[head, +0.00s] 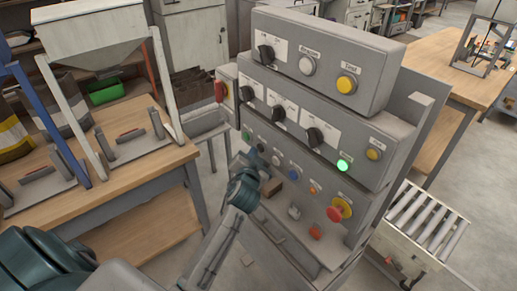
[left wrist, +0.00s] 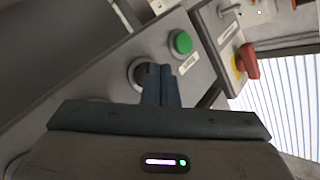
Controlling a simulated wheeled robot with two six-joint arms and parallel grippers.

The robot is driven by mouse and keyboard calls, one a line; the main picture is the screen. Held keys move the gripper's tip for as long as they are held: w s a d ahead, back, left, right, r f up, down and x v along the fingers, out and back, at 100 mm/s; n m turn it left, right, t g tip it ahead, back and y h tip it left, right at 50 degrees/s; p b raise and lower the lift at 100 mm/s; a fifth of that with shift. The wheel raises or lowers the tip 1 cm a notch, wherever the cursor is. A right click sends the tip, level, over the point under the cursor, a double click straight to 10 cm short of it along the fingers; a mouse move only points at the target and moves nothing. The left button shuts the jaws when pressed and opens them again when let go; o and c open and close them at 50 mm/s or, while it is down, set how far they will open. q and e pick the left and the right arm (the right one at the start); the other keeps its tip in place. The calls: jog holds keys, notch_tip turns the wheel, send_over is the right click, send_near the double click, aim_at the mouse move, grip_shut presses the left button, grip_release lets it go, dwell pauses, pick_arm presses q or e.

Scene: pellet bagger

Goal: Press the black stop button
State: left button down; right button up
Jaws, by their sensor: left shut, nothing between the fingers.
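The grey control panel (head: 330,110) stands in the middle of the head view. My left gripper (head: 256,158) is shut and empty, its tips at the left end of the panel's lowest button row. In the left wrist view, the shut fingers (left wrist: 160,72) point at a dark, black-looking button (left wrist: 136,73) in a silver ring and partly cover it. I cannot tell whether the tips touch it. A green button (left wrist: 181,43) sits just beside it. My right gripper is not in view.
The lowest row also has a blue button (head: 293,173) and a red mushroom button (head: 340,208) on yellow. A red switch (head: 220,91) sticks out at the panel's left side. A wooden table (head: 110,190) stands left, a roller conveyor (head: 425,220) right.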

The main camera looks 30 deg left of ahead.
pick_arm(q)
jog(key=shift+w+d, duration=0.1)
jog(key=shift+w, duration=0.2)
dwell(0.4)
jog(key=shift+s+a, duration=0.3)
jog(key=shift+s, duration=0.4)
jog(key=s+a, duration=0.2)
jog(key=s, duration=0.3)
jog(key=shift+s+a+p, duration=0.15)
jog(key=shift+s+p, duration=0.15)
jog(key=shift+p, duration=0.15)
